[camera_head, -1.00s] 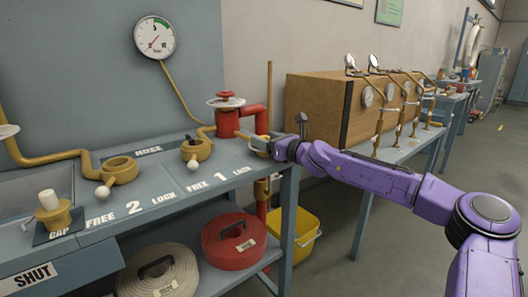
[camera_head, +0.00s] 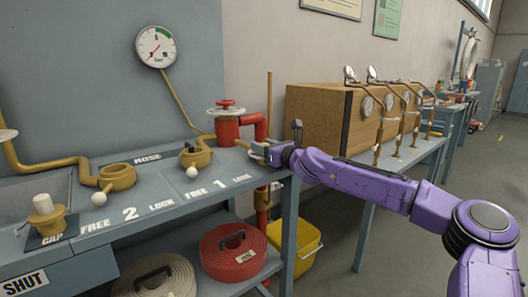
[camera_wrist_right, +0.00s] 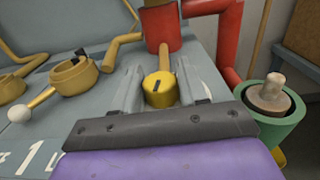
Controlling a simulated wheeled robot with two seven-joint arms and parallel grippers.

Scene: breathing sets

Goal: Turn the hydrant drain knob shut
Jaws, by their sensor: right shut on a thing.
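The red hydrant (camera_head: 227,128) stands at the right end of the grey bench, with a red handwheel (camera_head: 226,104) on top. My right gripper (camera_head: 258,151) is at the knob, beside the hydrant's base. In the right wrist view, its two grey fingers (camera_wrist_right: 160,74) lie on either side of the knob and are shut on it. The knob is mostly hidden by the gripper in the head view. My left gripper is out of view.
Yellow hose fittings (camera_head: 196,154) with white ball levers are left of the hydrant. A red pipe (camera_head: 262,127) rises just behind the gripper. A green-rimmed fitting (camera_wrist_right: 290,128) is close on the wrist's right. A gauge (camera_head: 155,46) hangs on the wall.

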